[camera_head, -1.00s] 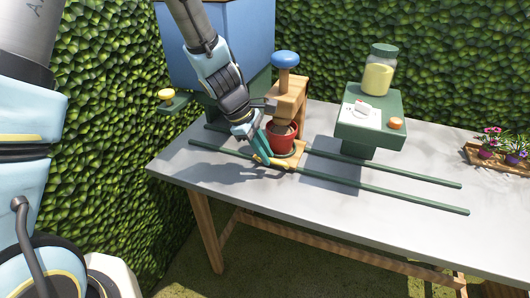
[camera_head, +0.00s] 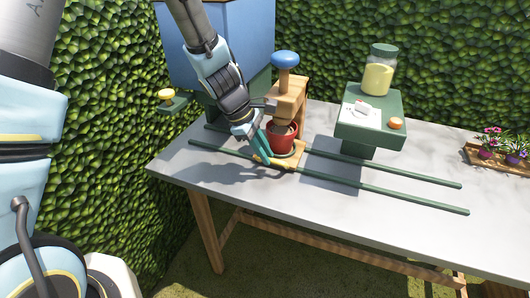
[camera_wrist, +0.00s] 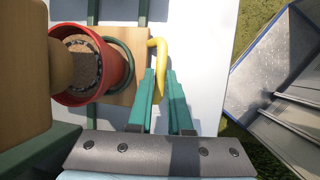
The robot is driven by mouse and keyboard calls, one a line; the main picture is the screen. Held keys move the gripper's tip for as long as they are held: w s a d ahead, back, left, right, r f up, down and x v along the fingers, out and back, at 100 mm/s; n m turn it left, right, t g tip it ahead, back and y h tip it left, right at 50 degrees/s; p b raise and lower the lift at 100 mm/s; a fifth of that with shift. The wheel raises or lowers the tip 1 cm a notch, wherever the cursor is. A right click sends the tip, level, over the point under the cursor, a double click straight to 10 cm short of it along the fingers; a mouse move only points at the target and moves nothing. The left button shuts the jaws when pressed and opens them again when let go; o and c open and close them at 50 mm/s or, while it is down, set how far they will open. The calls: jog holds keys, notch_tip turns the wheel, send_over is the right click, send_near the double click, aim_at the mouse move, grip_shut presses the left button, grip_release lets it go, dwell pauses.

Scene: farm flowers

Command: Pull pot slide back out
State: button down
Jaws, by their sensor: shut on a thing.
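The pot slide (camera_head: 296,160) is a wooden plate on two green rails (camera_head: 370,188). It carries a red pot (camera_head: 281,138) with brown soil, under a wooden press with a blue knob (camera_head: 285,60). In the wrist view the red pot (camera_wrist: 110,88) stands on the wooden plate (camera_wrist: 128,42) at the left, partly hidden by the press. A yellow handle (camera_wrist: 157,62) sticks out from the plate's side. My gripper (camera_wrist: 164,78) is shut on the yellow handle, its green fingers on either side. In the head view my gripper (camera_head: 262,157) is at the slide's front left.
A green stand (camera_head: 370,130) holds a jar (camera_head: 380,72), a white card and an orange knob. Potted flowers (camera_head: 500,146) stand at the far right. A yellow knob (camera_head: 166,94) is at the left. The rails run clear to the right.

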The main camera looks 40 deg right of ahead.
jog(key=s+d, duration=0.2)
jog(key=s, duration=0.2)
jog(key=s+d+p, duration=0.1)
jog(key=s+d, duration=0.2)
jog(key=s, duration=0.1)
jog(key=s+d+p, duration=0.1)
jog(key=s+d, duration=0.2)
jog(key=s, duration=0.1)
jog(key=shift+s, duration=0.25)
jog(key=c, duration=0.8)
grip_release()
jog(key=shift+c, duration=0.2)
jog(key=v, duration=1)
jog(key=shift+r, duration=0.4)
jog(key=shift+a, duration=0.15)
